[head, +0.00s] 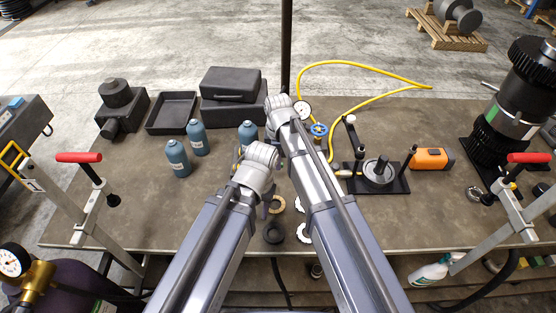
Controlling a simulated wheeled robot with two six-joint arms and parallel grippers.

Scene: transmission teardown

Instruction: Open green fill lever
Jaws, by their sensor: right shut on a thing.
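My right arm reaches forward from the bottom, and its pale wrist bends down near the gauge. My right gripper (267,207) is mostly covered by the arms; only dark parts show. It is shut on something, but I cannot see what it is. My left arm ends in a wrist left of the right arm, and its gripper is hidden below that wrist. I cannot make out a green fill lever. A round gauge (303,108) and a blue valve wheel (319,129) with a yellow hose (365,66) are beside my right arm.
Blue bottles (178,157), a black tray (171,112) and black cases (231,84) stand at left and back. A black-based fixture (379,173), an orange device (432,158) and a tall black cylinder (514,115) stand at right.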

